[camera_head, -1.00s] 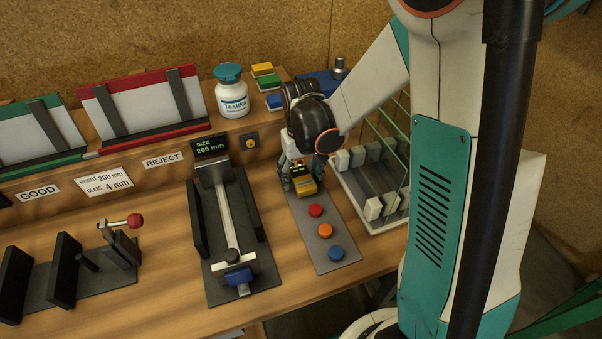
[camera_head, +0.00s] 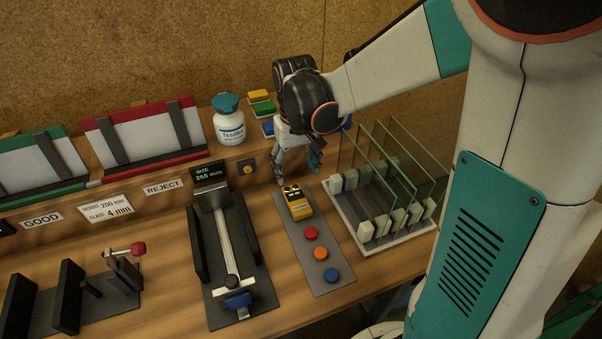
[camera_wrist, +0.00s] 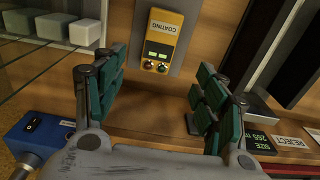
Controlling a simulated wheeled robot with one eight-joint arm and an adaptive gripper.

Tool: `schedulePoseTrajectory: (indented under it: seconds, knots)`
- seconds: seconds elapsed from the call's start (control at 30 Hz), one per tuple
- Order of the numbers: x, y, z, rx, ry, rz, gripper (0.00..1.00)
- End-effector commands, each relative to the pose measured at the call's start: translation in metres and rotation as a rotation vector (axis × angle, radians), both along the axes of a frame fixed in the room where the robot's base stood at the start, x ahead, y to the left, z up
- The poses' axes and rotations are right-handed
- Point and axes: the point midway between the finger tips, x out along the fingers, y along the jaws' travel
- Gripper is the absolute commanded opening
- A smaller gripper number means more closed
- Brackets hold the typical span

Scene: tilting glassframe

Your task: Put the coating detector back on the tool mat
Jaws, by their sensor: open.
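The yellow coating detector (camera_head: 297,202) lies on the far end of the grey tool mat (camera_head: 321,258), above the red, orange and blue round pieces. In the wrist view the coating detector (camera_wrist: 160,40) lies flat on the mat, its "COATING" label and two green displays showing. My gripper (camera_head: 298,176) is open and empty. It hangs above and behind the far end of the mat, apart from the detector. In the wrist view the teal-padded fingers (camera_wrist: 160,100) are spread wide, with bare wood between them and the detector beyond.
A rack with upright glass panes (camera_head: 385,215) stands right of the mat. A measuring fixture (camera_head: 228,260) stands left of it. Behind are a white bottle (camera_head: 229,122), colored blocks (camera_head: 261,104) and a blue box with a switch (camera_wrist: 38,132).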

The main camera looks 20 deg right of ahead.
Motion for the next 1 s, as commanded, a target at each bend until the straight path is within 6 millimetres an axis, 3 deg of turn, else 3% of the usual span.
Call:
schedulePoseTrajectory:
  seconds: [0.17, 0.5, 0.7, 1.0]
  knots:
    - [-0.016, 0.0, 0.024, 0.0, -0.059, 0.0, 0.65]
    - [-0.071, -0.001, 0.081, 0.001, -0.276, 0.0, 0.65]
    - [-0.106, -0.001, 0.1, 0.0, -0.406, 0.0, 0.65]
    - [-0.145, -0.002, 0.109, 0.0, -0.571, 0.0, 0.65]
